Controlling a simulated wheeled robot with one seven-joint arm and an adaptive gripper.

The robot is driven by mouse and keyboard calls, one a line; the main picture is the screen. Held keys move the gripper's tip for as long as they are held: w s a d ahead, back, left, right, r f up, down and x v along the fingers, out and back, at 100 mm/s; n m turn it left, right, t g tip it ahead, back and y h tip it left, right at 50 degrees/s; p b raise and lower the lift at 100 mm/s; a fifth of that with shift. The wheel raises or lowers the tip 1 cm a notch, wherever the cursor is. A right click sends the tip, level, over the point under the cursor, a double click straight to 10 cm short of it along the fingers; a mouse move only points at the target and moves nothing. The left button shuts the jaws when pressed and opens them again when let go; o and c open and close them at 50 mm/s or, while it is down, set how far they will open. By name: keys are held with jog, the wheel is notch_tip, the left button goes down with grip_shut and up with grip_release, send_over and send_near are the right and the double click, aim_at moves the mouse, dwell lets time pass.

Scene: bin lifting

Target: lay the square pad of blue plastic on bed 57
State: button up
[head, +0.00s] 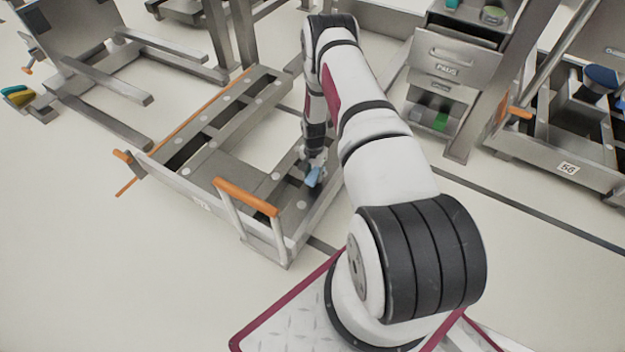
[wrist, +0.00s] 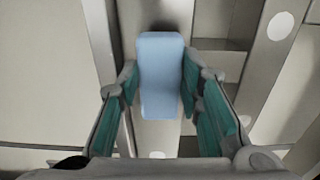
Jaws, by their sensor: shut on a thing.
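The light blue pad (head: 313,177) is between the fingers of my gripper (head: 312,160). In the wrist view the pad (wrist: 161,95) shows as a narrow rounded block, with the teal-lined fingers of my gripper (wrist: 159,78) shut on its two sides. The pad is over the near right part of a low grey metal bed (head: 235,172) with slots and orange handles. I cannot tell whether the pad touches the bed. The bed's front label is too small to read surely.
A grey cabinet (head: 457,58) labelled PADS stands behind at right, with an open lower drawer holding a green thing (head: 440,122). Another bed, marked 56 (head: 568,169), is at far right. An orange-topped handle (head: 246,197) rises at the bed's front edge. Pale floor is clear at lower left.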

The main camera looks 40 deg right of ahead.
aim_at(313, 174)
jog(key=shift+w+f+b, duration=0.15)
jog(key=shift+f+b, duration=0.3)
jog(key=shift+f, duration=0.45)
jog(key=shift+w+f+b, duration=0.1)
jog(key=shift+f+b, duration=0.3)
jog(key=shift+f, duration=0.45)
jog(key=shift+f, duration=0.1)
jog(key=shift+f, duration=0.1)
jog(key=o, duration=1.2)
